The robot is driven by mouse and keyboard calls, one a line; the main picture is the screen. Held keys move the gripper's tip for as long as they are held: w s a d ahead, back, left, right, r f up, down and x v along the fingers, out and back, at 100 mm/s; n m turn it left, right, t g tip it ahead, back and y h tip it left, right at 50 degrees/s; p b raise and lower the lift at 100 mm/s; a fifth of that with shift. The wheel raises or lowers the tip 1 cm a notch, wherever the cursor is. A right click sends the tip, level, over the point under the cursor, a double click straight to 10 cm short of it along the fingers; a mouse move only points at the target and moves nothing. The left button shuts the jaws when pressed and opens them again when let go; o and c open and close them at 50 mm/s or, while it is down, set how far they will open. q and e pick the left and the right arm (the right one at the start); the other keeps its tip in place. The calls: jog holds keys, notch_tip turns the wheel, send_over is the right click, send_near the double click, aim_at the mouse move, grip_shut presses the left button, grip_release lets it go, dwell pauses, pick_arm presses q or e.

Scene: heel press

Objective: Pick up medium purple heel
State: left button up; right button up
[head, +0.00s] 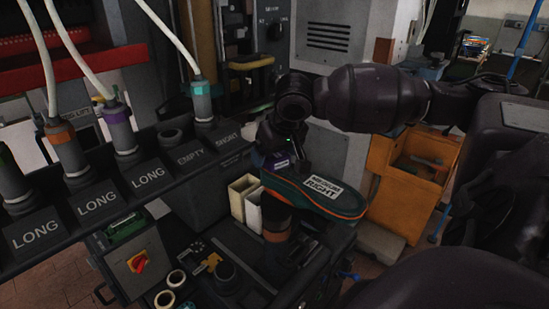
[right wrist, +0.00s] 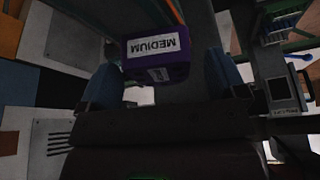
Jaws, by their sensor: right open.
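The medium purple heel (head: 277,161) shows as a small purple block at the left end of a shoe-shaped form, partly hidden by my right gripper (head: 290,158). The form's white label (head: 322,188) reads "MEDIUM RIGHT". In the right wrist view the heel (right wrist: 157,58) carries a white label reading "MEDIUM", upside down. It appears between the two blue fingers of my right gripper (right wrist: 163,78), with gaps on both sides. The gripper is open; whether a finger touches the heel cannot be told. My left gripper is not in view.
A dark rack (head: 160,178) at the left holds nozzles with white hoses above labels such as "LONG" and "EMPTY". Cream bins (head: 242,198) stand left of the form. A control box (head: 136,262) and tape rolls (head: 176,279) are at the lower left. An orange cabinet (head: 408,190) stands behind at right.

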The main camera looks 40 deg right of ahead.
jog(key=shift+f, duration=0.25)
jog(key=shift+c, duration=0.3)
jog(key=c, duration=1)
jog(key=shift+r, duration=0.1)
notch_tip(320, 180, up, 10)
